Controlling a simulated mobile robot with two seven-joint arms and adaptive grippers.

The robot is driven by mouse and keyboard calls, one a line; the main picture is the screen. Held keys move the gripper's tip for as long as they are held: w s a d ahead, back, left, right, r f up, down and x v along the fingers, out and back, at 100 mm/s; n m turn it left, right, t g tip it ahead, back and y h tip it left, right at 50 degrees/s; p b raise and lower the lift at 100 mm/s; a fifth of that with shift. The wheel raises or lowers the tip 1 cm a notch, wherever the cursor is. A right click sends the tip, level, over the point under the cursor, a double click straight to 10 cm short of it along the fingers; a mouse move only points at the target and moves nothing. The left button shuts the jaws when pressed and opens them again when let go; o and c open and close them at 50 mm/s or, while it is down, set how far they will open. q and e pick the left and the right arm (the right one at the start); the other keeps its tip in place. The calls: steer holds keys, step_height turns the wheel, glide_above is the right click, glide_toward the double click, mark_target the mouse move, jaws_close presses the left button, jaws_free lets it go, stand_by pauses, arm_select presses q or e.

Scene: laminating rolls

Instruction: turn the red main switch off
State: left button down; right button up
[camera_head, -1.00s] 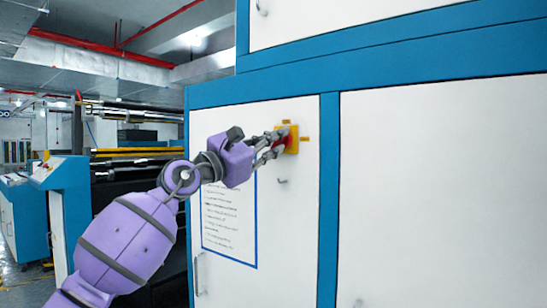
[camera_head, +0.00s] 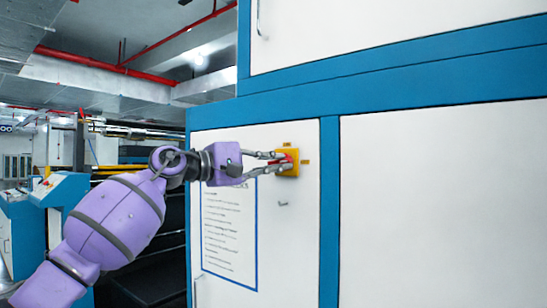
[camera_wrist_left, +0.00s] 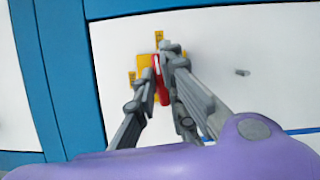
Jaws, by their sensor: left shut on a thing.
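The red main switch handle (camera_wrist_left: 162,82) sits on a yellow square plate (camera_head: 289,168) on the white cabinet door. The plate also shows in the wrist view (camera_wrist_left: 146,66). My left gripper (camera_head: 279,162) reaches in from the left, almost level, with its fingertips at the switch. In the wrist view my left gripper (camera_wrist_left: 163,75) is shut on the red handle, one finger on each side. The handle runs roughly up and down in that view, toward a small yellow label (camera_wrist_left: 159,36). The fingers cover part of handle and plate. My right gripper is not in view.
A second yellow label (camera_head: 306,161) is beside the plate. A small metal latch (camera_head: 283,204) is below it. A framed instruction sheet (camera_head: 229,228) hangs on the door. A blue post (camera_head: 329,220) separates it from another white door (camera_head: 440,210). Machinery stands at the left.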

arm_select(q)
steer(key=shift+r+m+p, duration=0.1)
steer(key=shift+m+p, duration=0.3)
steer(key=shift+m, duration=0.3)
steer(key=c, duration=1.8)
jaws_free()
steer(key=shift+a, duration=0.15)
steer(key=v, duration=1.1)
steer(key=shift+s+a+r, duration=0.15)
steer(key=shift+s+a, duration=0.05)
steer(key=shift+a, duration=0.15)
